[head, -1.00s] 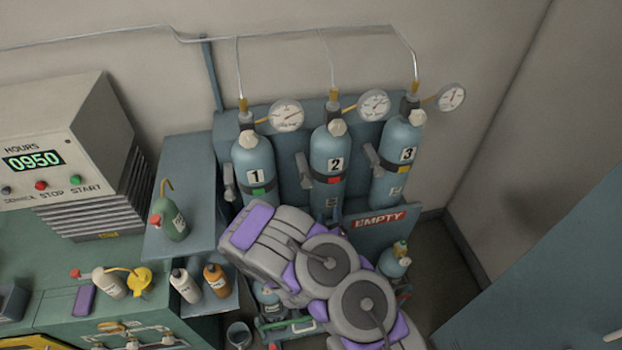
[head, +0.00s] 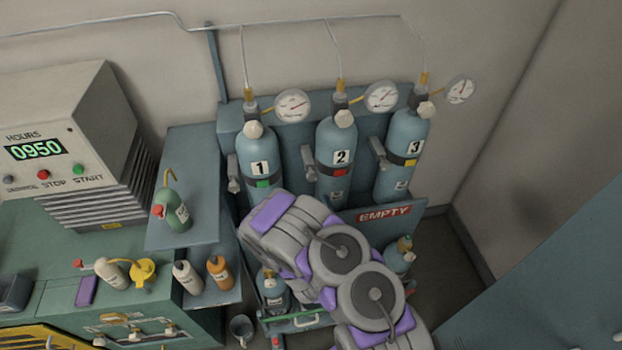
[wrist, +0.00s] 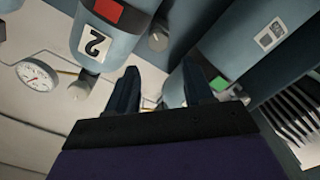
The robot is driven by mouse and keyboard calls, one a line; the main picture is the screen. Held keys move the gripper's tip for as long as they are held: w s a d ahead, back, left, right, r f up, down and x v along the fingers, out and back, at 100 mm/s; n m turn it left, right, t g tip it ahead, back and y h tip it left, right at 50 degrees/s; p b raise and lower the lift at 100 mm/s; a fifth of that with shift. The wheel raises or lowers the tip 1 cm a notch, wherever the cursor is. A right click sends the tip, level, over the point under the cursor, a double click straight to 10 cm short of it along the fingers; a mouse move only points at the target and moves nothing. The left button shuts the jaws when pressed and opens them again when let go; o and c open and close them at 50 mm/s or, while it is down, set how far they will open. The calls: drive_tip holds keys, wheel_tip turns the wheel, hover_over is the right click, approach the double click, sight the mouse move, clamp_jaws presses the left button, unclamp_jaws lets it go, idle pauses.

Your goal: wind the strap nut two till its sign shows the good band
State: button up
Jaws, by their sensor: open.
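Bottle two (head: 338,135) is the middle of three blue bottles and carries a white "2" label. Its strap sign (head: 340,172) shows red, as it also does in the wrist view (wrist: 108,13). Strap nut two (head: 308,162) is a grey piece at the left side of that bottle's strap. In the wrist view, a grey nut (wrist: 158,38) beside bottle two lies beyond the gap between my fingertips. My gripper (wrist: 158,70) is open, with nothing between its fingers. It appears apart from the nut. In the head view my arm hides the fingers.
Bottle one (head: 259,150) has a green sign and bottle three (head: 403,150) a yellow one. Pressure gauges (head: 382,97) stick out above. An EMPTY-marked panel (head: 384,214) stands low at the right. A green bench (head: 60,250) with small bottles lies left.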

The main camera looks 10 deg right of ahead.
sight(312, 179)
drive_tip(key=w+b, duration=0.8)
drive_tip(key=w, duration=0.5)
drive_tip(key=shift+w+r, duration=0.1)
drive_tip(key=shift+w, duration=0.1)
drive_tip(key=c, duration=0.8)
